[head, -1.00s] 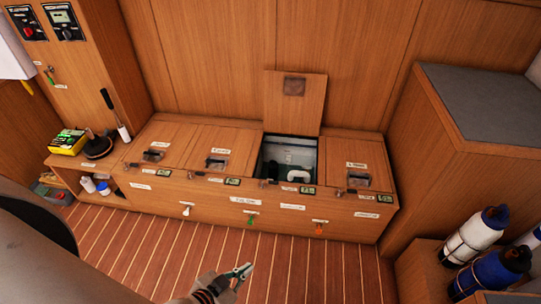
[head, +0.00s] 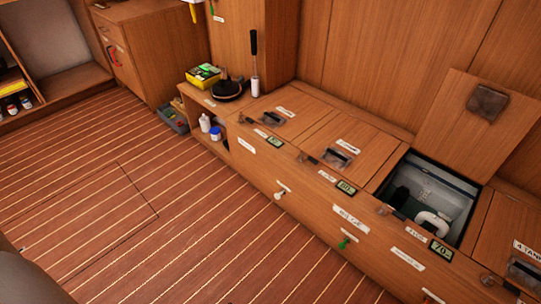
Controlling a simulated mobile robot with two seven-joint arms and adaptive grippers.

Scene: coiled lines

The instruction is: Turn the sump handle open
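The wooden bench front carries a small white handle (head: 278,195) and a green handle (head: 345,241), both below the lids. I cannot tell from the small labels which one, if either, is the sump handle. One bench compartment (head: 432,206) stands open, with a white curved pipe (head: 432,222) and dark parts inside. Its wooden lid (head: 477,125) is tilted up against the wall. Neither of my grippers is in view.
Bottles (head: 205,123) sit on the shelf below. A cabinet (head: 150,45) is beyond. The striped floor (head: 160,200) before the bench is clear.

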